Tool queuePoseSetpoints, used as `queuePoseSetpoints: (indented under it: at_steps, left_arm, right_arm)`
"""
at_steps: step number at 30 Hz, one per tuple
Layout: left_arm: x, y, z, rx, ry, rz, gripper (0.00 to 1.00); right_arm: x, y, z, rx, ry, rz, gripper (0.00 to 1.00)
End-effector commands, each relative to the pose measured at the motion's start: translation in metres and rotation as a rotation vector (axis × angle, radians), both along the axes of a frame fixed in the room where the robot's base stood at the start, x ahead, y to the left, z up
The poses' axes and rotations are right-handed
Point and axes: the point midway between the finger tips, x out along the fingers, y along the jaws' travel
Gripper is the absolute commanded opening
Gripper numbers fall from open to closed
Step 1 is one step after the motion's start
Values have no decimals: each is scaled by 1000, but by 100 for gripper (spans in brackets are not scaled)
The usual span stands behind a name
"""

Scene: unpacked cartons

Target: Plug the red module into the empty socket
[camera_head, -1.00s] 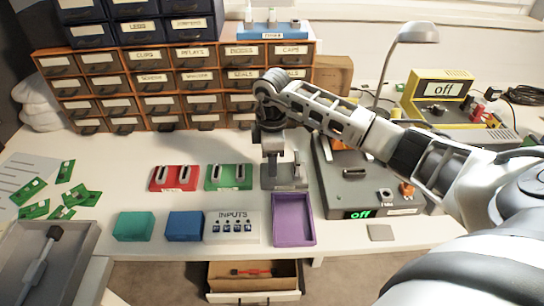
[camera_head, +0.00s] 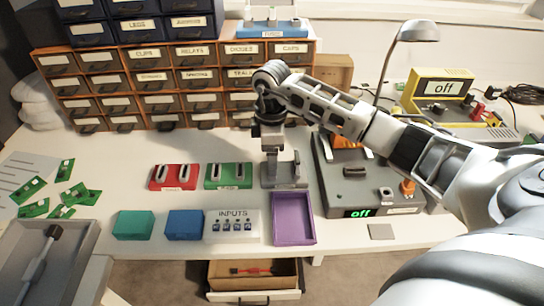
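A red block (camera_head: 174,184) with two upright pale-and-dark pieces lies on the white table, left of a similar green block (camera_head: 228,184). I cannot tell which piece is the red module. My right gripper (camera_head: 284,168) points down over a grey block (camera_head: 285,184) right of the green one. Its fingers blend with the grey parts there, so its opening and any grasp are unclear. A grey device (camera_head: 355,190) with a green "off" display stands to the right, partly behind my arm. I cannot make out an empty socket. My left gripper is not in view.
A purple tray (camera_head: 294,243), an INPUTS panel (camera_head: 232,239), a blue box (camera_head: 184,225) and a teal box (camera_head: 134,225) line the front. An open drawer (camera_head: 253,292) holds a thin red object. Labelled drawers (camera_head: 190,104) stand behind; a lamp (camera_head: 418,33) rises at right.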

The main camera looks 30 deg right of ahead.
Motion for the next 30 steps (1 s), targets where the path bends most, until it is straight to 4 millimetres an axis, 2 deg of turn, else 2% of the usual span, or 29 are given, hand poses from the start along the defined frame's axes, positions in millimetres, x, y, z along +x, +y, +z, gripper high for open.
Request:
queuePoseSetpoints:
  at_steps: [9,16,21,30]
  left_arm:
    - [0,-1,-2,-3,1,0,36]
    - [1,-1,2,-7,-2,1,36]
    - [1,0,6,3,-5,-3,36]
    - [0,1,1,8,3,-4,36]
  right_arm:
    - [1,0,79,0,-6,0,72]
    - [0,-1,125,-2,-3,-1,72]
    - [0,-1,141,-3,-1,-2,72]
    - [0,-1,143,-1,2,-1,72]
